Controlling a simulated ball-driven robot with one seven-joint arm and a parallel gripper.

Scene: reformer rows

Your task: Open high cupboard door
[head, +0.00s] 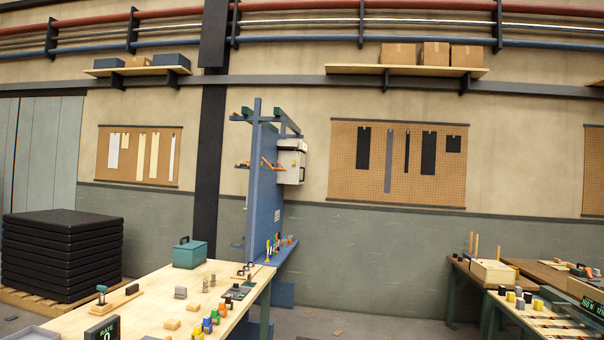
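A small white cupboard-like box (291,163) is mounted high on the right side of a blue upright panel (262,190), near the middle of the view. I see it from an angle, and its front looks shut. A dark strip runs along its top. Its handle and hinge side are too small to tell. No other high cupboard shows. My gripper is not in this view.
A light wooden bench (150,290) with a green toolbox (190,253) and several small parts stands in front of the panel. Another bench (540,310) is at right. Black mats (62,260) are stacked at left. Floor (370,322) shows between the benches.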

